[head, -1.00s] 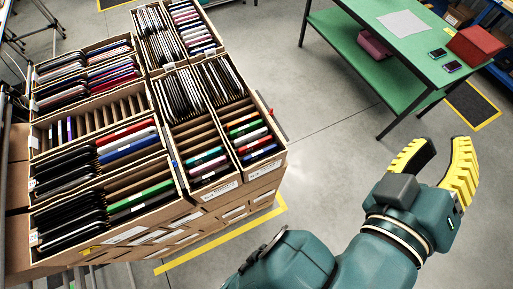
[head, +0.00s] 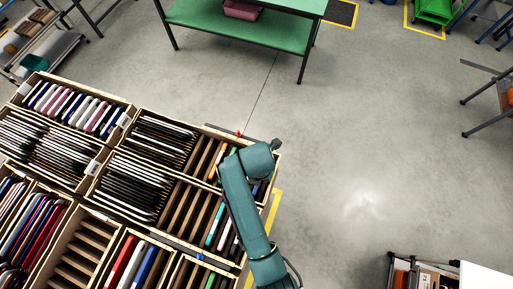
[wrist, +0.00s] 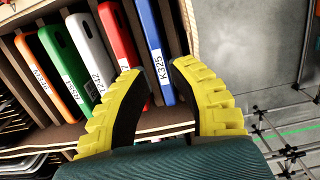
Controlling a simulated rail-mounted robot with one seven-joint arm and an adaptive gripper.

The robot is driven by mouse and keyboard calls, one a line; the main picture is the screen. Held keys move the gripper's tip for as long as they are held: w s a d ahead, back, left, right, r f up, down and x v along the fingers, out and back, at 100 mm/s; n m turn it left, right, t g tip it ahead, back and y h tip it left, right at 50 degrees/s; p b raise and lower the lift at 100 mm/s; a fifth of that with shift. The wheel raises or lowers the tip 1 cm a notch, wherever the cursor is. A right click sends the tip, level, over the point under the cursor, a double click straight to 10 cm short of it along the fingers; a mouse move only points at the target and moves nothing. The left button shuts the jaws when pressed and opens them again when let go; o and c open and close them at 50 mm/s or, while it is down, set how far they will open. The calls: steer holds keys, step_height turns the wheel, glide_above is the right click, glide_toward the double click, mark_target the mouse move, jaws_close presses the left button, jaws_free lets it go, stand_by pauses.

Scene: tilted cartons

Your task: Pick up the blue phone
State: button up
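The blue phone (wrist: 153,42) stands on edge at the end of a row in a carton slot in the wrist view, with a white label on its spine. My gripper (wrist: 161,76) is open, with its yellow fingers pointing at the row. The lower end of the blue phone shows between the fingertips, and I cannot tell whether either finger touches it. In the head view my arm covers this part of the carton and hides the gripper.
Red (wrist: 118,38), grey-white (wrist: 88,55), green (wrist: 62,62) and orange (wrist: 38,68) phones stand left of the blue one. A carton wall (wrist: 190,28) is close on its right. Other full cartons (head: 100,95) lie left in the head view. Open floor (head: 370,130) lies to the right.

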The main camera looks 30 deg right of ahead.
steer(key=f, duration=0.5)
steer(key=shift+w+d+f+p, duration=0.2)
steer(key=shift+w+f+p, duration=0.1)
steer(key=shift+c, duration=0.4)
jaws_close()
